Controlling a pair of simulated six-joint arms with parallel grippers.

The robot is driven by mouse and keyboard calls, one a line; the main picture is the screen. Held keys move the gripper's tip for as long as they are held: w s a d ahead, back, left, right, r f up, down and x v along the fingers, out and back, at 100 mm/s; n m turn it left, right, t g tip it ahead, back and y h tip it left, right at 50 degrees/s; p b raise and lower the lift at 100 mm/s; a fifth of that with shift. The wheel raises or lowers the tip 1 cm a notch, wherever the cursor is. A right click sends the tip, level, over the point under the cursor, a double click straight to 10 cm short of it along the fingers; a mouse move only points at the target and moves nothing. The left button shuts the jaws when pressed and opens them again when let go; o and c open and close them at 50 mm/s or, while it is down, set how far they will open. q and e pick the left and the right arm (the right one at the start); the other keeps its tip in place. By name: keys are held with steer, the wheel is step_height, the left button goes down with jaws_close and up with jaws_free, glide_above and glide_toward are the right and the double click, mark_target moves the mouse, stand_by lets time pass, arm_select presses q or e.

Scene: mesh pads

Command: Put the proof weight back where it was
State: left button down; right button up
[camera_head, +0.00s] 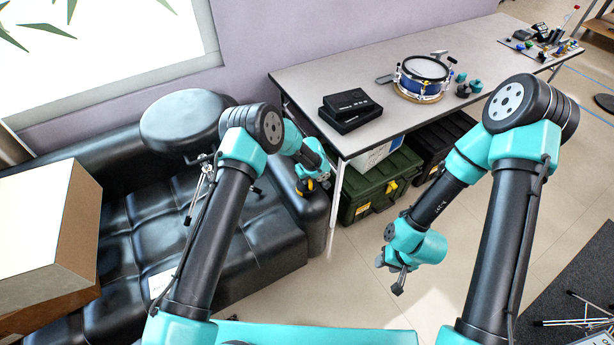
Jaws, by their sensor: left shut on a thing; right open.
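My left gripper (313,181) is shut on a small yellow and black thing (305,187), over the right arm of the black sofa and left of the table. This thing may be the proof weight, but it is too small to tell for sure. My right gripper (393,281) is open and empty, low over the floor in front of the table. On the table (345,82) stands a blue drum (421,77) with a pale top. Small dark and teal pieces (475,86) stand to the right of the drum.
Stacked black boxes (349,108) lie near the table's left front corner. A green case (378,188) and a black case (440,142) stand under the table. The sofa (165,250) holds a large box (50,225). Small items crowd the table's far right end. The table's front middle is clear.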

arm_select(q)
steer(key=c, duration=1.5)
jaws_free()
steer(key=shift+f, duration=0.15)
steer(key=shift+c, duration=0.2)
steer(key=o, duration=0.4)
steer(key=shift+o, duration=0.2)
step_height(320, 180, up, 12)
steer(key=s+d, duration=0.1)
steer(key=shift+s, duration=0.25)
